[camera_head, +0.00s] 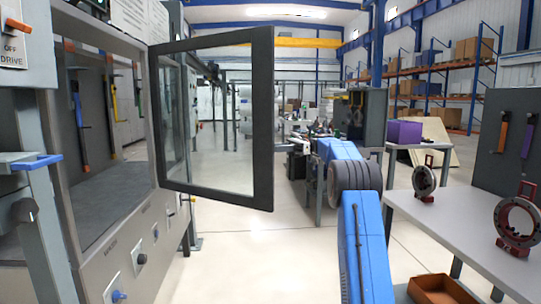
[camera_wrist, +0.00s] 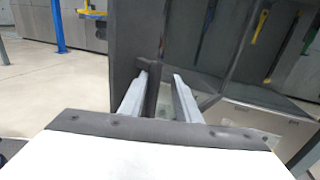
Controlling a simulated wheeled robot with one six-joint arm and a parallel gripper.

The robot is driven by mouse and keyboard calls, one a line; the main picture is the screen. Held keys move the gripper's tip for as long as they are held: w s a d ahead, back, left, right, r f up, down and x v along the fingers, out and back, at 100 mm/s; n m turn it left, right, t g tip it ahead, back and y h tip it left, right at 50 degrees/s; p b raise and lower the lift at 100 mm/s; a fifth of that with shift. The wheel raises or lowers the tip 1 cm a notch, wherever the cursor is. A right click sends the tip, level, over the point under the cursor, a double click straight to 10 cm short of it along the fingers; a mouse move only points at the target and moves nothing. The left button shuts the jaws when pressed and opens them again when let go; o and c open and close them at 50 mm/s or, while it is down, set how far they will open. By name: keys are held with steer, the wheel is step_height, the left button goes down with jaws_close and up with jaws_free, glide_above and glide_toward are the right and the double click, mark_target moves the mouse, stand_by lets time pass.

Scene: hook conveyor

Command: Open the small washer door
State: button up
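The washer door (camera_head: 262,130) is a glass pane in a dark frame. In the head view it stands swung out from the grey washer cabinet (camera_head: 110,245), whose opening shows at the left. In the wrist view my gripper (camera_wrist: 160,77) has its two pale fingers apart. A dark upright panel edge, apparently the door frame (camera_wrist: 135,45), lies behind the left finger and runs down between the fingers. I cannot tell whether the fingers touch it. My gripper is not visible in the head view; only my blue arm shows.
Knobs line the cabinet front below the opening. A grey table (camera_head: 450,225) with two dark red ring fixtures stands at the right. An orange-brown bin (camera_head: 437,290) sits low at the bottom right. The floor (camera_head: 270,255) between cabinet and arm is clear.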

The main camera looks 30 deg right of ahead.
step_height(320, 180, up, 8)
steer(key=shift+f, duration=0.2)
